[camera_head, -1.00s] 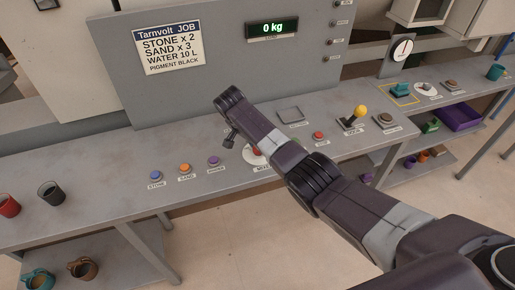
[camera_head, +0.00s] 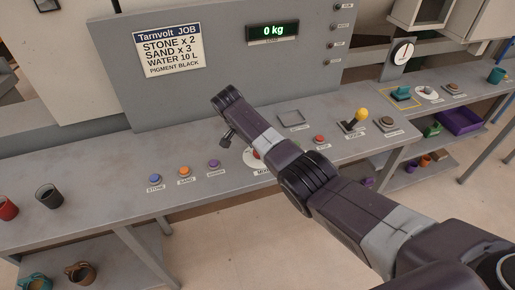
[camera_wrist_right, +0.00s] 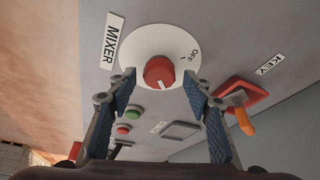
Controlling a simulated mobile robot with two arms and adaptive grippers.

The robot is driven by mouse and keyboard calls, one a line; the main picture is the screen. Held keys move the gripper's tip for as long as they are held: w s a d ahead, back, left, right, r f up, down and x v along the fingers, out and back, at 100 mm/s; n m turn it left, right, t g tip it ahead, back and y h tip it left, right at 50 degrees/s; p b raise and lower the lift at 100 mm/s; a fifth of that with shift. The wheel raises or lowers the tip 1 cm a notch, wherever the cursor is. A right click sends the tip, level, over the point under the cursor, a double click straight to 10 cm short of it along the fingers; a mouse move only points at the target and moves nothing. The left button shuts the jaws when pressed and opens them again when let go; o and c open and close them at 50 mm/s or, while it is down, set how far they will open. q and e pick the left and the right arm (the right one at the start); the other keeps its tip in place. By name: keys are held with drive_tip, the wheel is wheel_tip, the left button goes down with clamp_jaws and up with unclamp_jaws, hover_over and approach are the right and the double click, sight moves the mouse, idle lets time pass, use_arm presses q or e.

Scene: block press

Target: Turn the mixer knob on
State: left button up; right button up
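The mixer knob (camera_wrist_right: 158,71) is red and sits on a round white plate (camera_wrist_right: 188,48) beside a MIXER label (camera_wrist_right: 114,38) in the right wrist view. OFF is printed at the plate's right side. The knob's white mark points toward the bottom of the picture, away from OFF. My right gripper (camera_wrist_right: 160,78) is open, with one finger on each side of the knob and a gap on both sides. In the head view my arm partly covers the knob (camera_head: 256,153), and the fingers are mostly hidden. My left gripper is out of view.
Blue (camera_head: 155,178), orange (camera_head: 184,171) and purple (camera_head: 214,163) buttons stand left of the knob. A red button (camera_head: 319,139) and a yellow-topped lever (camera_head: 361,115) are to its right. A key with an orange handle (camera_wrist_right: 243,119) is near my right finger.

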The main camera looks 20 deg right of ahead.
drive_tip(key=v, duration=1.2)
drive_tip(key=shift+s+f, duration=0.1)
drive_tip(key=shift+s, duration=0.05)
idle(0.3)
